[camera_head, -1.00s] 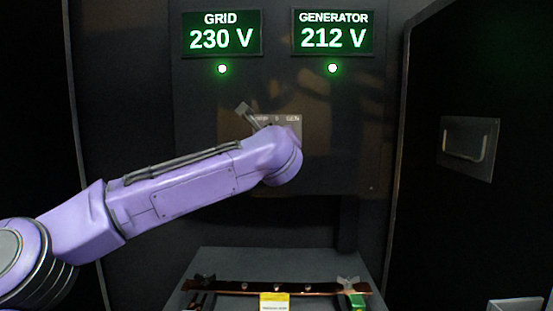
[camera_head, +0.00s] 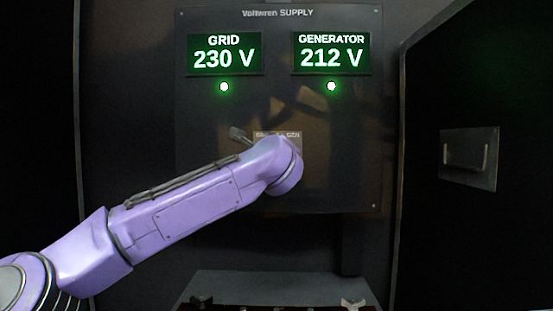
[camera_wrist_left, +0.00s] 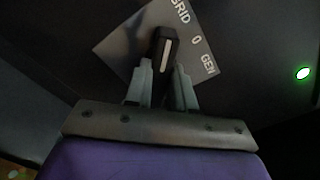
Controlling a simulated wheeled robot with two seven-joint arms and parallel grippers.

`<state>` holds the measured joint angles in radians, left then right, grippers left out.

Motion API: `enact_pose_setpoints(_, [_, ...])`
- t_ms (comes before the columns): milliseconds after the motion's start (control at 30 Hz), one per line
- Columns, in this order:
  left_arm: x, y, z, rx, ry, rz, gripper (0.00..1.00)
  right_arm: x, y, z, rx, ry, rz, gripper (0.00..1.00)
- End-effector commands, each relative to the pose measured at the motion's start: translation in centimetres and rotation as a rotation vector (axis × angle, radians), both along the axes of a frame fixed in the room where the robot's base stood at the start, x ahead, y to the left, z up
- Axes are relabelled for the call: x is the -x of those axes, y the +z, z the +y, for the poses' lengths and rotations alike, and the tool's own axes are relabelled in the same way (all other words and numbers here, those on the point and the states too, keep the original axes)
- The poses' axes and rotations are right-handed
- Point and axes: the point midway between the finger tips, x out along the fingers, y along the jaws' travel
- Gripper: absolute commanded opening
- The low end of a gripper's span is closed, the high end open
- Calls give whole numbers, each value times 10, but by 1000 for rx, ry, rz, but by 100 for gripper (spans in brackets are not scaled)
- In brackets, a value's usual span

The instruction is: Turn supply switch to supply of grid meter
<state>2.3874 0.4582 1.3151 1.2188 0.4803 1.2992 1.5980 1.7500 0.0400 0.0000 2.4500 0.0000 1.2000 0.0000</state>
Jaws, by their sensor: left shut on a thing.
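The supply switch is a black handle (camera_wrist_left: 166,46) with a white line, in front of a grey label plate (camera_wrist_left: 190,48) reading GRID, 0, GEN. My left gripper (camera_wrist_left: 163,76) is shut on the handle, one finger on each side. In the left wrist view the white line points up, toward the GRID end of the plate. In the head view my arm hides the handle and most of the plate (camera_head: 290,137). The grid meter (camera_head: 225,56) reads 230 V and the generator meter (camera_head: 331,55) reads 212 V. My right gripper is out of view.
A green lamp glows under the grid meter (camera_head: 224,87) and another under the generator meter (camera_head: 331,86). A dark door with a recessed handle (camera_head: 468,158) stands at the right. A grey ledge (camera_head: 275,287) lies below the panel.

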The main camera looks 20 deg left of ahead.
Motion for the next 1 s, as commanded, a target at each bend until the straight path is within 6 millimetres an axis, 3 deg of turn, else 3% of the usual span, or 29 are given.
enact_pose_setpoints(100, [0,-1,-1,4,-1,3,0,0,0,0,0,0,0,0])
enact_pose_setpoints(133, [0,-1,-1,4,-1,3,33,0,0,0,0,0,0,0])
enact_pose_setpoints(200, [0,-1,-1,4,-1,2,49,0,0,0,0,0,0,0])
enact_pose_setpoints(567, [9,-1,-3,1,-1,-2,49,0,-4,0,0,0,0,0])
enact_pose_setpoints(833, [69,-2,-20,1,-2,-3,49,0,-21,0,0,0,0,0])
enact_pose_setpoints(1000, [95,-1,-28,1,-1,0,49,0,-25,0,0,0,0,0])
